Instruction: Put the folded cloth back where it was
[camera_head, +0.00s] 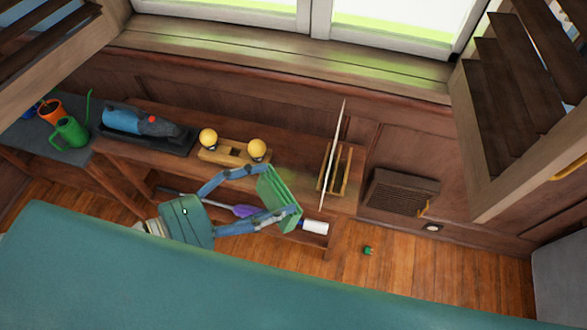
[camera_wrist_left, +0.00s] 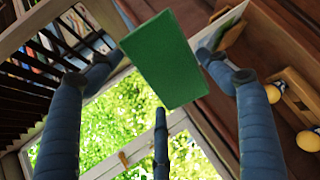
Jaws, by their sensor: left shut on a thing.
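The folded cloth (camera_head: 279,192) is a flat green rectangle with layered edges. My left gripper (camera_head: 273,191) is shut on it, its blue fingers at two opposite sides of the cloth. The cloth is held tilted in front of the wooden bench (camera_head: 302,160); the height gap between them is hard to tell. In the left wrist view the cloth (camera_wrist_left: 160,60) stands as a plain green block between the fingertips. Its far side is hidden. The spot where it was before cannot be told. My right gripper is not in view.
On the bench are a wooden block with two yellow balls (camera_head: 257,149), a blue device (camera_head: 135,121) on a black tray, and a slotted wooden rack (camera_head: 340,172) with a thin upright panel. A white roll (camera_head: 314,227) and purple-headed tool (camera_head: 244,210) lie lower, close to the gripper.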

